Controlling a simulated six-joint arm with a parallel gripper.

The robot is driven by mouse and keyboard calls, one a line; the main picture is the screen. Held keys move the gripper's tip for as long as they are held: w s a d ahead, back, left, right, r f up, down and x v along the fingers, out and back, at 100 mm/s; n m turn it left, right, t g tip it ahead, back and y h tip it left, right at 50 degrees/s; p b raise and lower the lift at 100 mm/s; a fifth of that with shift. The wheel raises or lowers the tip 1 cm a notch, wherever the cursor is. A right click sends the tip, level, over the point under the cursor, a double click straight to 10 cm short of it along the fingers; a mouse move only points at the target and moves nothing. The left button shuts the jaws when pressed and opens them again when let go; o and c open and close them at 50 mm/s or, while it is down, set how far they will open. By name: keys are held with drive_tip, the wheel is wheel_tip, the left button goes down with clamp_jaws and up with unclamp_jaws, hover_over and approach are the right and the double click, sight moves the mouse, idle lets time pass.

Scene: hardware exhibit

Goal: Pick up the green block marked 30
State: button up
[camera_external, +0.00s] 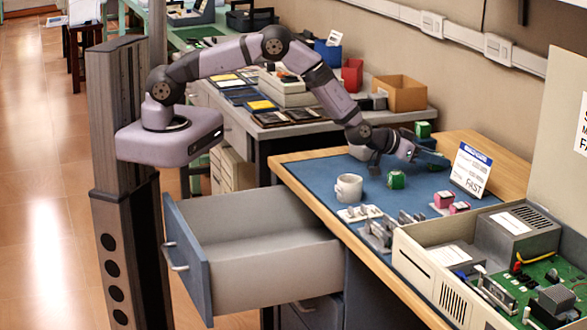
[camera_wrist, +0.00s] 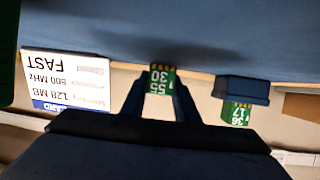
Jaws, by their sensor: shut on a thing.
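In the wrist view, which is upside down, the green block marked 30 (camera_wrist: 161,77) also bears 55. It sits between the two dark fingers of my gripper (camera_wrist: 160,98), which is shut on it. Whether it touches the blue mat is hard to tell. In the external view my gripper (camera_external: 433,160) is low over the back of the mat, and the held block cannot be made out clearly. Another green block, marked 36 and 17 (camera_wrist: 238,113), shows beside it in the wrist view, next to a dark blue piece.
A FAST card (camera_external: 470,170) stands right of my gripper. A white mug (camera_external: 348,188), a green block (camera_external: 397,180) and pink blocks (camera_external: 444,199) are on the blue mat (camera_external: 318,173). An open drawer (camera_external: 255,215) juts out left. An opened computer case (camera_external: 440,285) fills the front right.

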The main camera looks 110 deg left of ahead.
wheel_tip(320, 180, up, 10)
drive_tip(key=shift+f+b, duration=0.15)
drive_tip(key=shift+b, duration=0.25)
